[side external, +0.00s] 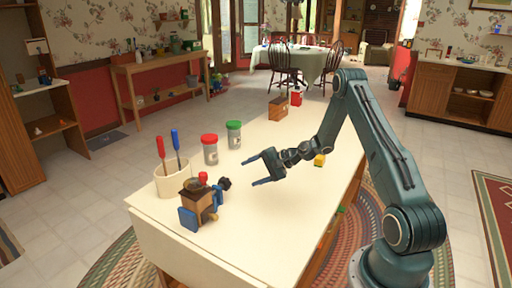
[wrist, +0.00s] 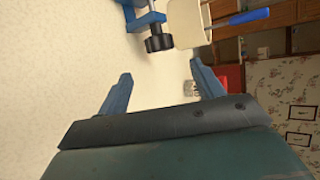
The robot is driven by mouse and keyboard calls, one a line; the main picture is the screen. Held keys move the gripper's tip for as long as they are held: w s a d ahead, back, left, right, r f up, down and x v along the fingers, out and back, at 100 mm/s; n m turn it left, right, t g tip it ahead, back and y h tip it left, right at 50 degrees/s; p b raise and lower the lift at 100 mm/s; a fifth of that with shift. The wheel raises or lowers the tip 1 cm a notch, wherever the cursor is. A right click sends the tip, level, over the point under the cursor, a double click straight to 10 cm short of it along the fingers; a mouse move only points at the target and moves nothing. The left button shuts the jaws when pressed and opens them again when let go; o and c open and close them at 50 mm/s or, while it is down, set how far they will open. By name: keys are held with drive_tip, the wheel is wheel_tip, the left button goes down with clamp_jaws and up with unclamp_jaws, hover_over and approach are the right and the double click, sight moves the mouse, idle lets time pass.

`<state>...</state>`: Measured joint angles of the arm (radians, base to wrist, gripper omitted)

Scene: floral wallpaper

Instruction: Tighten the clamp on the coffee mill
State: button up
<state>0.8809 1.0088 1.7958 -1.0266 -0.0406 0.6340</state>
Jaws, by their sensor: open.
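The coffee mill (side external: 199,206) stands near the left front corner of the table. It has a brown wooden body, blue parts low on its sides and a red knob on top. A black knob (side external: 224,184) sticks out on its right side; the wrist view shows a black ribbed knob (wrist: 159,43) beside blue parts at the top. Which part is the clamp's screw I cannot tell for sure. My gripper (side external: 250,172) is open and empty, right of the mill, its fingers pointing toward it. In the wrist view the knob lies beyond my open fingertips (wrist: 160,82).
A cream holder (side external: 170,180) with a red and a blue screwdriver stands behind the mill. Red-lidded (side external: 210,149) and green-lidded (side external: 233,135) jars stand farther back. A yellow block (side external: 319,160) lies near my arm.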

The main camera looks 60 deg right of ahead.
sight(218, 184)
drive_tip(key=shift+s+a+f+n+t+y, duration=0.1)
drive_tip(key=shift+a+f+n+t+y, duration=0.1)
drive_tip(key=shift+f+t, duration=0.3)
drive_tip(key=shift+a+f+n+t+y, duration=0.1)
drive_tip(key=shift+f+n+t+y, duration=0.15)
drive_tip(key=shift+f, duration=0.45)
drive_tip(key=shift+s+f+t, duration=0.2)
drive_tip(key=shift+f+t, duration=0.4)
drive_tip(key=shift+t, duration=0.15)
drive_tip(key=shift+s+f+t, duration=0.25)
drive_tip(key=shift+f+t, duration=0.05)
drive_tip(key=shift+t, duration=0.1)
drive_tip(key=shift+w, duration=0.1)
drive_tip(key=x, duration=1.3)
drive_tip(key=shift+w+a, duration=0.1)
drive_tip(key=shift+w, duration=0.25)
drive_tip(key=shift+c, duration=0.5)
drive_tip(key=c, duration=0.9)
